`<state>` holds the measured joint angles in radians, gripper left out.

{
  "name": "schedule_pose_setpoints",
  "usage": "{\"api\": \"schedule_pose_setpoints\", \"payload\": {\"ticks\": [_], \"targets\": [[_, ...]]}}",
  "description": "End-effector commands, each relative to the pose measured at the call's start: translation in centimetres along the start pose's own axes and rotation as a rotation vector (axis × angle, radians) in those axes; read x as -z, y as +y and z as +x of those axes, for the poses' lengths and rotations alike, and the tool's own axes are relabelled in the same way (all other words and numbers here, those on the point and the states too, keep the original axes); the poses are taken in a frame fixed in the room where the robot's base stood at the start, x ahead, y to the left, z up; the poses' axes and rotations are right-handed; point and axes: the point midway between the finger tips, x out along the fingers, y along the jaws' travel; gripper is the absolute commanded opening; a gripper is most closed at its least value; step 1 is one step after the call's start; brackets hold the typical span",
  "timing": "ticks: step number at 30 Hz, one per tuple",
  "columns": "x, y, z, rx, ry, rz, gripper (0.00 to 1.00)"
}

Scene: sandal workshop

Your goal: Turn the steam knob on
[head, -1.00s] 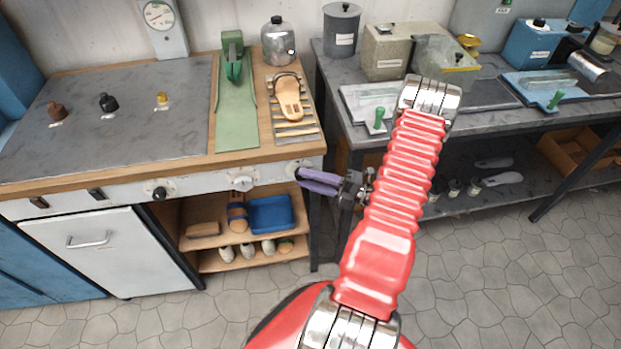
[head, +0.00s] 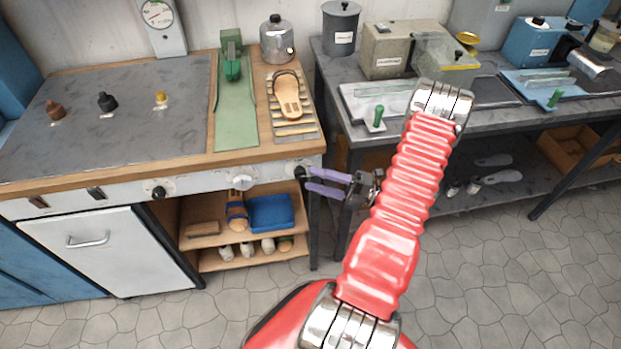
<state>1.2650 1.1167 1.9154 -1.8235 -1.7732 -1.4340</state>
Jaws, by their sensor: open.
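The front panel (head: 205,184) of the wooden-edged workbench carries several controls. A black knob (head: 159,192) is left of the middle, a white knob (head: 243,181) is further right, and a dark knob (head: 300,171) is at the right end. Their labels are too small to read, so I cannot tell which is the steam knob. My gripper (head: 309,180) has two purple fingers pointing left, one above the other with a gap between. It is open and empty, just right of the right-end knob. I cannot tell whether the upper fingertip touches that knob.
Below are shelves with a blue tray (head: 270,213) and shoe forms. A sandal (head: 287,96) lies on a slatted rack on the bench. A grey table (head: 490,125) stands at right; the tiled floor in front is clear.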

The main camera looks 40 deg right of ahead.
Motion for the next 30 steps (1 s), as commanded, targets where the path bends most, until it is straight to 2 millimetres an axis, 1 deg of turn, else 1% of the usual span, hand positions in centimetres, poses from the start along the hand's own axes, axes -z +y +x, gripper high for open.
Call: {"api": "schedule_pose_setpoints", "payload": {"ticks": [1, 12, 18, 23, 30], "targets": [[-0.1, 0.0, -0.9, 0.0, -0.004, -0.001, 0.46], [0.0, -0.1, -7.3, 0.0, -0.003, 0.0, 0.46], [0.0, -0.1, -10.0, 0.0, -0.003, 0.001, 0.46], [0.1, -0.1, -10.8, 0.0, -0.001, 0.002, 0.46], [0.1, -0.1, -10.9, 0.0, 0.0, 0.002, 0.46]]}}
